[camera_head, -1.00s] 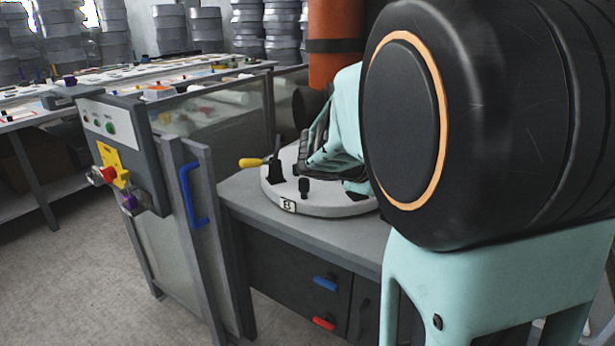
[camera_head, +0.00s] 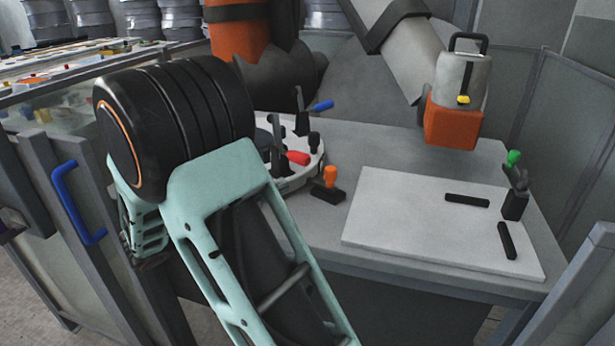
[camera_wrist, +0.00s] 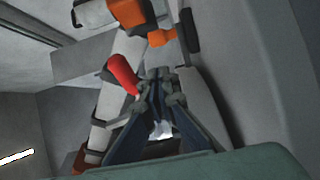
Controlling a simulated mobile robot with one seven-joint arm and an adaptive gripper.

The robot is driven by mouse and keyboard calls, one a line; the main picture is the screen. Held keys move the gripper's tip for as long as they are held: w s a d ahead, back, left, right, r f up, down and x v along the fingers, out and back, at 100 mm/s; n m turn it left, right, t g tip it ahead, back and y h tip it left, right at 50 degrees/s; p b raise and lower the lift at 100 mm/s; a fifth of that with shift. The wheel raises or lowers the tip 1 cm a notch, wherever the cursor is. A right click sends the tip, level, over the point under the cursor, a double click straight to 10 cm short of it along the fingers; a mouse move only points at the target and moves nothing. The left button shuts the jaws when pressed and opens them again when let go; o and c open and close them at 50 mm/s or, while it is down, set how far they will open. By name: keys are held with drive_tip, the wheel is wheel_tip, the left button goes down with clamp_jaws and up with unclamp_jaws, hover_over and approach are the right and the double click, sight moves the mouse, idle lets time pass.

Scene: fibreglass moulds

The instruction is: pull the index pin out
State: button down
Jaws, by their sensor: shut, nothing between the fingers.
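An orange knob (camera_head: 331,176) stands upright on a black block at the front right edge of the round turntable (camera_head: 290,182); it looks like the index pin. In the wrist view the orange knob (camera_wrist: 161,37) lies beyond my fingertips, beside a dark block. My gripper (camera_wrist: 158,73) is shut and empty, its fingertips together and apart from the knob. In the head view my own arm hides much of the turntable's left side. A red clamp handle (camera_head: 297,158) on the turntable appears just left of my fingers in the wrist view (camera_wrist: 122,74).
A pale board (camera_head: 420,225) with black bars and a green-handled clamp (camera_head: 515,180) lies right. A grey arm with an orange block (camera_head: 451,122) hangs above.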

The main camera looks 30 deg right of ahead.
sight(327, 176)
drive_tip(key=shift+w+f, duration=0.1)
drive_tip(key=shift+f, duration=0.05)
drive_tip(key=d, duration=0.3)
drive_tip(key=w+d+b, duration=0.1)
drive_tip(key=d, duration=0.6)
drive_tip(key=shift+w+b, duration=0.3)
drive_tip(key=shift+s, duration=0.1)
drive_tip(key=shift+s+d, duration=0.15)
drive_tip(key=shift+s, duration=0.15)
drive_tip(key=shift+s+d+b, duration=0.25)
drive_tip(key=shift+s, duration=0.3)
drive_tip(key=shift+s+d+b, duration=0.2)
drive_tip(key=shift+s+b, duration=0.05)
drive_tip(key=shift+s, duration=0.3)
